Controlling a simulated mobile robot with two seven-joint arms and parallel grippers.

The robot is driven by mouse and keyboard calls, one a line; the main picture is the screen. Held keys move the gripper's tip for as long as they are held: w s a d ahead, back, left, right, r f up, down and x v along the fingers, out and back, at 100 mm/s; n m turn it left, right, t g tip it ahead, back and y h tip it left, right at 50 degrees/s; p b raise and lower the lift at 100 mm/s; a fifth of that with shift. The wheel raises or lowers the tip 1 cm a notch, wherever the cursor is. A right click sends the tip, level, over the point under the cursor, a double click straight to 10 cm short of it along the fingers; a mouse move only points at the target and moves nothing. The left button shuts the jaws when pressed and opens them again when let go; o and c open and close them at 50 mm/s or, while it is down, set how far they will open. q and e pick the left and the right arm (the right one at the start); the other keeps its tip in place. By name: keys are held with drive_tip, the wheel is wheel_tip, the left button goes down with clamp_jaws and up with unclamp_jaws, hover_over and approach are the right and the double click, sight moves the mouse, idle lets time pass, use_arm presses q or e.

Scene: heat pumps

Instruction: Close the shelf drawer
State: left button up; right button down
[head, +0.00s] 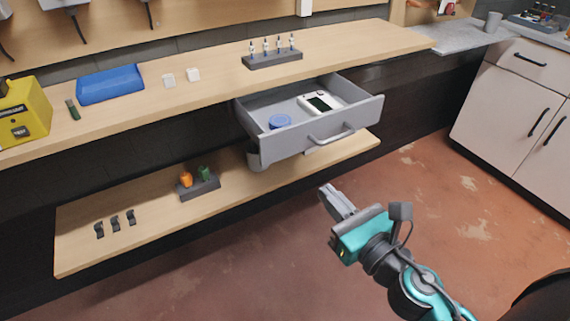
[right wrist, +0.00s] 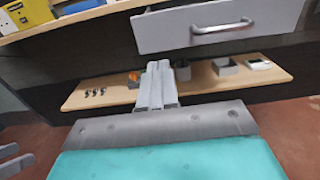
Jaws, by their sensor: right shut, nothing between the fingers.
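The shelf drawer (head: 355,126) is grey and hangs under the wooden worktop, pulled out well toward me. A blue round object (head: 280,121) and a white device with a dark screen (head: 318,102) lie in it. A curved metal handle (head: 331,136) is on its front. My right gripper (head: 328,191) is shut and empty, below and in front of the drawer, apart from it. In the right wrist view, the closed fingers (right wrist: 157,70) point up below the drawer front (right wrist: 230,22), left of the handle (right wrist: 222,27). My left gripper is not in the head view.
The worktop (head: 215,80) holds a blue bin (head: 110,84), a yellow box (head: 25,118) and a dark rack (head: 272,59). A lower shelf (head: 150,235) carries small parts. White cabinets (head: 500,110) stand at right. The reddish floor before the drawer is clear.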

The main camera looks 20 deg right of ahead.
drive_tip(key=p, duration=0.4)
approach(284, 145)
drive_tip(key=w, duration=0.5)
drive_tip(key=shift+w+a+r, duration=0.15)
drive_tip(key=shift+a, duration=0.05)
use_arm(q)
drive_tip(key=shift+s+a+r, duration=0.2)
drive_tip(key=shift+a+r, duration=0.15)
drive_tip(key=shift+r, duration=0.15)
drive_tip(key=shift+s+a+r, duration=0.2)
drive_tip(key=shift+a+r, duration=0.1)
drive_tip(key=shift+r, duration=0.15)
use_arm(e)
drive_tip(key=shift+w, duration=0.8)
